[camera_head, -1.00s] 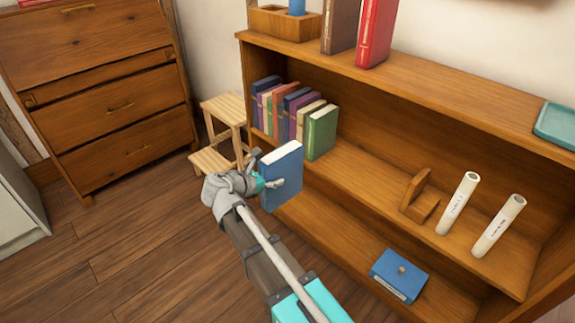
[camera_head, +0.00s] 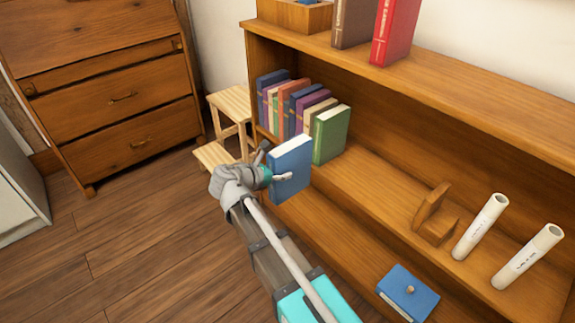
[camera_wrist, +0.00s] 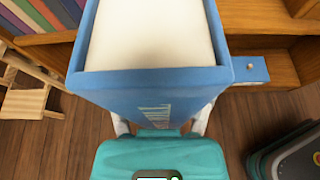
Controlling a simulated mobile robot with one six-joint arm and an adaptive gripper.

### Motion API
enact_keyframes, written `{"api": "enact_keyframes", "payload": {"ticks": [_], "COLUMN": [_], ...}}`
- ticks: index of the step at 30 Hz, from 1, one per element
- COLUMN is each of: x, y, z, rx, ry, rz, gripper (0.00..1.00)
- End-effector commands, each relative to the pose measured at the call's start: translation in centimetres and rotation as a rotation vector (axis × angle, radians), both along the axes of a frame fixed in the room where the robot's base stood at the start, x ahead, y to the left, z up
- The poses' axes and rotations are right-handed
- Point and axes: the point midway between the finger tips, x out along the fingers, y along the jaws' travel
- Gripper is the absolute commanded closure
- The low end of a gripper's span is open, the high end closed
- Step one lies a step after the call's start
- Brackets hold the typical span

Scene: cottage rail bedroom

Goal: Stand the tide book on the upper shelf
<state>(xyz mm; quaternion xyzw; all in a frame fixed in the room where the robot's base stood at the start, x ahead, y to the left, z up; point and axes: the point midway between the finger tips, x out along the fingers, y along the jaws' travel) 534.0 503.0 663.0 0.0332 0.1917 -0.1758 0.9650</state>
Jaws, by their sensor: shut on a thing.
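My gripper (camera_head: 270,178) is shut on a blue book (camera_head: 290,170), held upright in front of the bookcase. In the wrist view the blue book (camera_wrist: 150,80) fills the upper middle, its white page edges toward the camera, with a finger on each side. The upper shelf (camera_head: 375,187) of the bookcase holds a row of several coloured books (camera_head: 290,105) at its left end, closed off by a green book (camera_head: 331,134). The held book is in front of and below this row in the head view. Whether it touches the shelf edge cannot be told.
A wooden bookend (camera_head: 434,214) and two white rolls (camera_head: 480,226) stand right on the shelf. Brown and red books (camera_head: 394,30) stand on top. A step stool (camera_head: 232,105) is left. Shelf space right of the green book is free.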

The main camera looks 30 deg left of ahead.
Motion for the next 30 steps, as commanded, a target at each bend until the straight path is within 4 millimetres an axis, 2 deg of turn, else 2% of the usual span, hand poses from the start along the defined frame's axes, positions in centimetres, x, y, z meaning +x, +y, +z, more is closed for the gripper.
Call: {"api": "enact_keyframes", "payload": {"ticks": [20,30], "x": [1.4,2.9], "y": [-1.1,-1.7], "z": [0.0,-0.4], "rx": [-0.001,-0.001], "ry": [-0.007,-0.007], "rz": [-0.019,-0.019], "gripper": [0.97,0.97]}}
